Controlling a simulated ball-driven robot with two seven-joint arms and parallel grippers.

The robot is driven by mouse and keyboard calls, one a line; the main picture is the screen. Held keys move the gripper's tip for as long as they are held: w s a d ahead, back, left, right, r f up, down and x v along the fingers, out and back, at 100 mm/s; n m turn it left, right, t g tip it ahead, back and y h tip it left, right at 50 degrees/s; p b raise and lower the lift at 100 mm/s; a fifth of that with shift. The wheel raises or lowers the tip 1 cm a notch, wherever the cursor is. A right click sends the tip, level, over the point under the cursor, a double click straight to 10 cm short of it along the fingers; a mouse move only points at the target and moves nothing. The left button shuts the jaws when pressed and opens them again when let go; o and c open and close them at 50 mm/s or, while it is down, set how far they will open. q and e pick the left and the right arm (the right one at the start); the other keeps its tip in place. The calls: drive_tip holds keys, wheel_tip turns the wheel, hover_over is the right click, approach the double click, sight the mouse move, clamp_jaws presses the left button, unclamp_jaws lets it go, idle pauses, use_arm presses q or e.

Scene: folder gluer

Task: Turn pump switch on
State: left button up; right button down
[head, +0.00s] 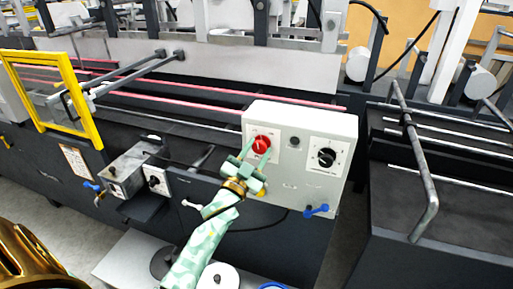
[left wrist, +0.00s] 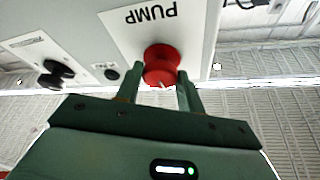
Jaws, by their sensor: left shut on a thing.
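The pump switch is a red knob (head: 261,144) on a white plate at the left of the light grey control box (head: 284,186). In the left wrist view the red knob (left wrist: 161,66) sits below the upside-down word PUMP. My left gripper (head: 253,156) reaches up to the knob from below and in front. In the left wrist view its two green fingers (left wrist: 160,88) stand on either side of the knob, shut on it. The knob's lower part is partly hidden by the fingers. My right gripper is not in view.
A black rotary knob (head: 326,157) is on the right of the same box, and a blue-handled valve (head: 316,211) is below it. A smaller box (head: 130,170) and yellow frame (head: 75,92) stand to the left. A bent metal bar (head: 421,178) is at the right.

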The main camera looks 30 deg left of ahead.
use_arm(q)
drive_tip(key=m+h+p, duration=0.1)
drive_tip(key=m, duration=0.1)
drive_tip(key=m+h+p, duration=0.1)
drive_tip(key=m, duration=0.2)
drive_tip(key=m+g+h+p, duration=0.1)
drive_tip(key=m, duration=0.1)
drive_tip(key=shift+a+r+p, duration=0.15)
drive_tip(key=shift+r+p, duration=0.1)
drive_tip(key=shift+p, duration=0.1)
drive_tip(key=m+g+h+p, duration=0.1)
drive_tip(key=m+p, duration=0.1)
drive_tip(key=m, duration=0.1)
drive_tip(key=shift+m+g, duration=0.3)
drive_tip(key=shift+m, duration=0.4)
drive_tip(key=shift+f+p, duration=0.1)
drive_tip(key=shift+p, duration=0.2)
drive_tip(key=o, duration=1)
drive_tip(key=shift+s, duration=0.1)
drive_tip(key=s, duration=0.5)
drive_tip(key=s+a+f+b, duration=0.1)
drive_tip(key=s, duration=0.4)
drive_tip(key=s+a+f, duration=0.1)
drive_tip(key=s, duration=0.5)
drive_tip(key=shift+a, duration=0.15)
